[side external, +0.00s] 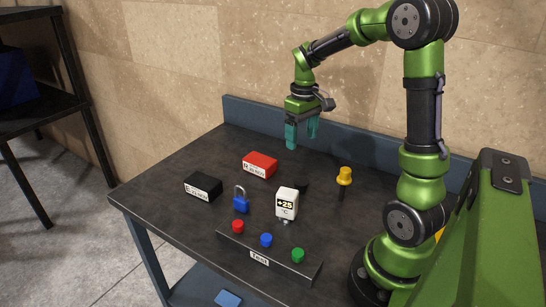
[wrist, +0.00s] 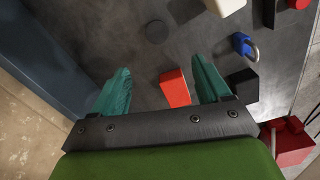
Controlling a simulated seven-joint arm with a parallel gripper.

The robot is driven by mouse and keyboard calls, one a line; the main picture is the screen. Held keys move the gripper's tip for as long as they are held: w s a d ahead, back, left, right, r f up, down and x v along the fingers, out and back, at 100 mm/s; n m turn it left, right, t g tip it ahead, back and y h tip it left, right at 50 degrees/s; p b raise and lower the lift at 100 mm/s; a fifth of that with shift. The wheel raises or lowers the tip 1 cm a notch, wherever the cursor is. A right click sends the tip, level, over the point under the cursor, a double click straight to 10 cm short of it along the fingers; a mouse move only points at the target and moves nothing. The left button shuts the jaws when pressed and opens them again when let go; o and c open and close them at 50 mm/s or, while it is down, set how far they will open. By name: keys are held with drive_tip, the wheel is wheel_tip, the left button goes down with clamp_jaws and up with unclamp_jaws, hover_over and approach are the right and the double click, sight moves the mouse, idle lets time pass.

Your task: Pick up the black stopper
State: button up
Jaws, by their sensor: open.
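A dark round disc, which looks like the black stopper (wrist: 156,31), lies on the table in the wrist view, beyond my fingertips. In the side external view a dark shape, likely the stopper (side external: 302,186), shows behind the white temperature display (side external: 287,203), which partly hides it. My gripper (side external: 302,142) hangs above the back of the table with its teal fingers pointing down. In the wrist view my gripper (wrist: 162,66) is open and empty. The red box (wrist: 174,87) appears between its fingers, below them on the table.
A black box (side external: 203,187), a blue padlock (side external: 241,199) and a yellow knob (side external: 344,176) stand on the table. A panel (side external: 260,256) with red, blue and green buttons sits at the front. A low blue rail (side external: 240,112) runs along the back edge.

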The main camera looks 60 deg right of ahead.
hover_over(301, 181)
drive_tip(key=f, duration=1)
drive_tip(key=shift+w+a+f, duration=0.15)
drive_tip(key=shift+a+f, duration=0.05)
drive_tip(key=shift+f, duration=0.15)
drive_tip(key=shift+s+d+f, duration=0.1)
drive_tip(key=shift+d+f, duration=0.05)
drive_tip(key=shift+f, duration=1.25)
drive_tip(key=shift+s+d+f, duration=0.1)
drive_tip(key=shift+f, duration=1.25)
